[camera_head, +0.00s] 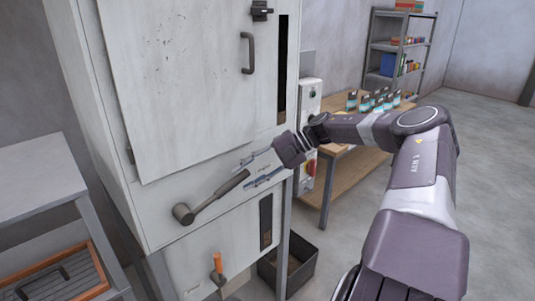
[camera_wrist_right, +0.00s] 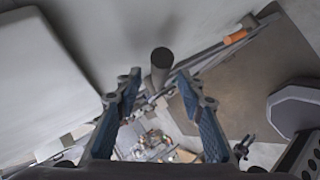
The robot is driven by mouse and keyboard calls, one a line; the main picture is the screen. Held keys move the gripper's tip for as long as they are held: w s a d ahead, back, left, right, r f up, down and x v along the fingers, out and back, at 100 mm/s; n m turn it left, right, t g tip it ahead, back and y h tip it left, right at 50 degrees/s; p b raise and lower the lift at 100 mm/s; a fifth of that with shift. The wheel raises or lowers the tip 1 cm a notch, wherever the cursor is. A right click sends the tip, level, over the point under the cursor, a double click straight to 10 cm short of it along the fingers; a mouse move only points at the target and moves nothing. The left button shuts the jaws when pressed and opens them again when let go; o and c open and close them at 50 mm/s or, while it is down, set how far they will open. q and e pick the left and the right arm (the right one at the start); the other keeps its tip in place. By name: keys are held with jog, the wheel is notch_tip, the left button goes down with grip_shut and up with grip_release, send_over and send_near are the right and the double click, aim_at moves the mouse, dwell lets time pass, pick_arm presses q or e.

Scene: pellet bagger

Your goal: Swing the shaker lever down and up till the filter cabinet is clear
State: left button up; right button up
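The filter cabinet (camera_head: 190,60) is tall, pale and speckled, at the left and middle of the head view. The shaker lever (camera_head: 217,196) is on its front, its round hub at lower left and its dark grip slanting up to the right. My right gripper (camera_head: 254,170) is at the upper right end of the grip, fingers spread. In the right wrist view the grip's round end (camera_wrist_right: 161,58) shows just past and between the fingertips of my right gripper (camera_wrist_right: 165,85), with gaps on both sides. My left gripper is not in view.
Below the lever is an orange-handled part (camera_head: 217,264) on the lower panel. A dark open bin (camera_head: 290,265) stands on the floor. A wooden table (camera_head: 350,172) with several containers is behind my right arm. A grey bench (camera_head: 35,185) stands at left.

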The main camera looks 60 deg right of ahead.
jog(key=v, duration=0.8)
dwell(0.4)
